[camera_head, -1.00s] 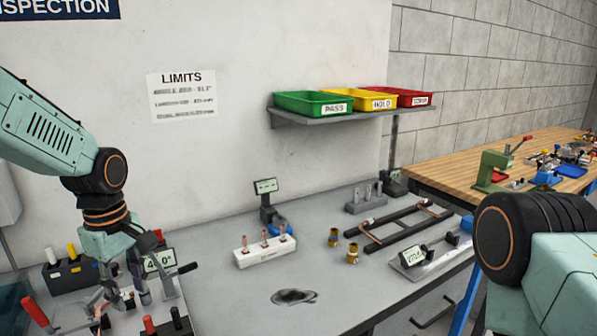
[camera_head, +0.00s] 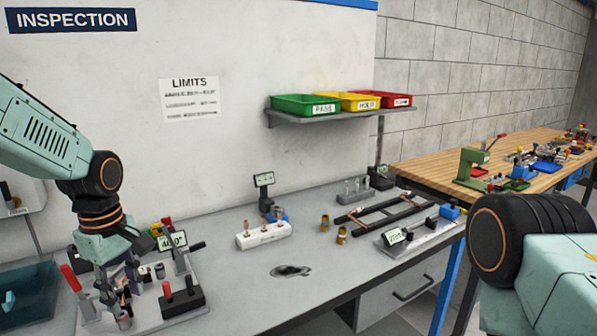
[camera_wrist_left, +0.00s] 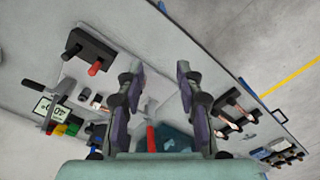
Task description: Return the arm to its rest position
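My left arm (camera_head: 40,130) comes in from the left and reaches down over a bench-top fixture with red handles. Its gripper (camera_head: 118,290) is low over the fixture and partly mixed with its parts in the head view. In the left wrist view the two dark fingers of the left gripper (camera_wrist_left: 160,85) stand apart with nothing between their tips. My right arm (camera_head: 540,245) shows at the lower right; its gripper is out of view.
The fixture has a display (camera_head: 172,240) and a black block (camera_head: 182,300). The grey bench holds a white block with copper pieces (camera_head: 263,236), brass fittings (camera_head: 341,235) and a dark rail frame (camera_head: 382,212). Green, yellow and red bins (camera_head: 305,104) sit on a shelf. The bench's front middle is mostly clear.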

